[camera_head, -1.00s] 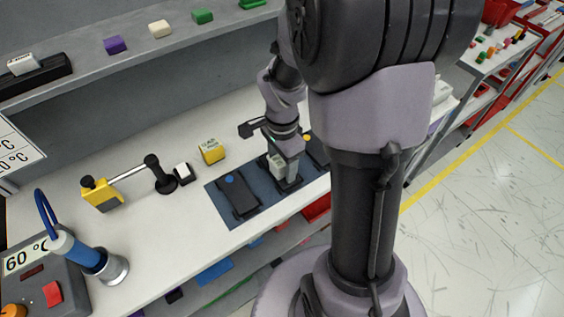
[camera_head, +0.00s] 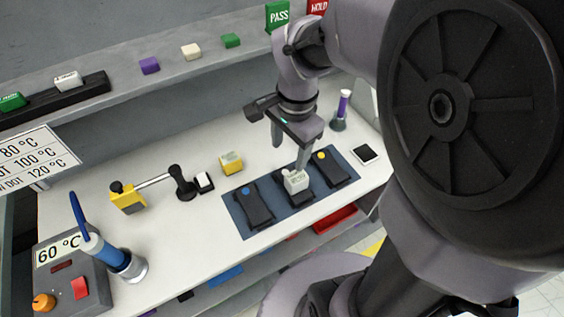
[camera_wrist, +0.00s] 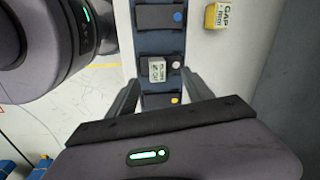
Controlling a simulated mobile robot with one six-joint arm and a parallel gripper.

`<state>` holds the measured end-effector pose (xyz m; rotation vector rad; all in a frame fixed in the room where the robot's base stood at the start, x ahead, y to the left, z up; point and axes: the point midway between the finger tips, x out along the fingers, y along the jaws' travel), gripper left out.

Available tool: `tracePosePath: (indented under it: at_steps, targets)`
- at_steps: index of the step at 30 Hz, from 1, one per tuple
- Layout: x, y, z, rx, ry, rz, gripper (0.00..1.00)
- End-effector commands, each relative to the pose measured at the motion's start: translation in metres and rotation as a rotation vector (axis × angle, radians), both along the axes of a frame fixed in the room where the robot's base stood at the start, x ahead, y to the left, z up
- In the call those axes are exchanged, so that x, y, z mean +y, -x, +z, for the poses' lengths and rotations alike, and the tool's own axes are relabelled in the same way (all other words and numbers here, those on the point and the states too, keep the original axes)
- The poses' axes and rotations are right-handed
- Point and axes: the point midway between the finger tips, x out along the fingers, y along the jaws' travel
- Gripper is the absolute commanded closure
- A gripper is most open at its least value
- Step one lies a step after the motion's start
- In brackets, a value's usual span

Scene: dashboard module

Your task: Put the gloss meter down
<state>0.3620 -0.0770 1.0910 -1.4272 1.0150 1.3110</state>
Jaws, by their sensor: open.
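The gloss meter appears to be the small pale box (camera_head: 296,181) on the middle dark cradle of the blue mat (camera_head: 236,207). In the wrist view the box (camera_wrist: 157,70) shows a display face and sits beside the cradle's white dot. My gripper (camera_head: 289,156) is open and empty above the box, with its fingers apart and clear of it. In the wrist view the fingers (camera_wrist: 161,82) spread to either side of the mat strip.
The blue-dot cradle (camera_head: 254,206) and yellow-dot cradle (camera_head: 325,171) flank the middle one and look empty. A yellow block (camera_head: 231,163), a yellow clamp-like tool (camera_head: 127,198) and a blue-handled tool (camera_head: 112,257) stand to the left.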

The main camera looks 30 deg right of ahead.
Motion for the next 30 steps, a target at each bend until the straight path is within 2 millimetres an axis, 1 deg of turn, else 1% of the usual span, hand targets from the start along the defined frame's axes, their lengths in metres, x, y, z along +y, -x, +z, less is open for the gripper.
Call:
tracePosePath:
  at_steps: [1, 2, 3, 6, 9, 12, 19, 20, 22, 23, 26, 30]
  targets:
    - [0.021, 0.012, 0.023, -0.078, 0.009, 0.134, 0.4]
    - [0.035, 0.021, 0.034, -0.124, 0.016, 0.228, 0.4]
    - [0.052, 0.035, 0.047, -0.186, 0.028, 0.353, 0.4]
    - [0.087, 0.068, 0.069, -0.33, 0.07, 0.637, 0.4]
    - [0.107, 0.091, 0.077, -0.431, 0.11, 0.828, 0.4]
    - [0.114, 0.1, 0.079, -0.472, 0.132, 0.909, 0.4]
    - [0.114, 0.101, 0.078, -0.474, 0.134, 0.916, 0.4]
    - [0.114, 0.101, 0.073, -0.474, 0.134, 0.915, 0.4]
    - [0.114, 0.101, 0.057, -0.474, 0.134, 0.915, 0.4]
    - [0.114, 0.101, 0.052, -0.474, 0.134, 0.915, 0.4]
    - [0.114, 0.101, 0.058, -0.474, 0.134, 0.914, 0.4]
    - [0.114, 0.1, 0.059, -0.474, 0.134, 0.913, 0.4]
